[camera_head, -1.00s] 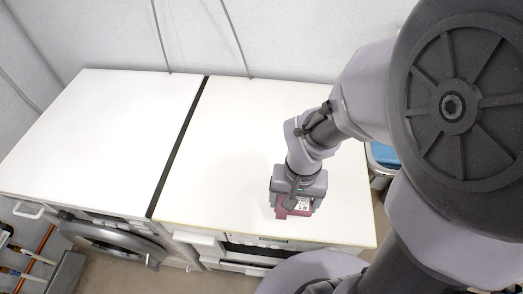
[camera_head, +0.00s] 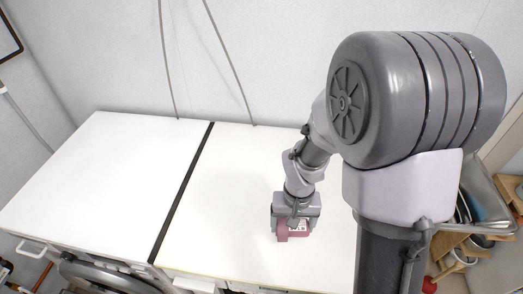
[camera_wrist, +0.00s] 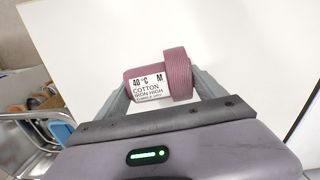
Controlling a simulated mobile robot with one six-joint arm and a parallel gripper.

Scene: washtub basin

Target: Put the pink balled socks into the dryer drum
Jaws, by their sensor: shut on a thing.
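The pink balled socks (camera_wrist: 177,74) sit between the fingers of my gripper (camera_wrist: 168,98) in the wrist view. They are a dusky pink roll with a ribbed cuff and a white label reading 40 °C, M, cotton. In the head view the socks (camera_head: 284,233) show just below my gripper (camera_head: 294,222), over the right white top. My gripper is shut on them. I cannot tell whether the socks touch the top. A round grey machine door (camera_head: 95,277) shows at the lower left edge; the drum opening is not visible.
Two white machine tops, left (camera_head: 95,170) and right (camera_head: 225,200), stand side by side with a dark gap (camera_head: 182,190) between them. Both are otherwise clear. A metal sink (camera_head: 485,190) and wooden shelving with items lie at the right. A grey wall stands behind.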

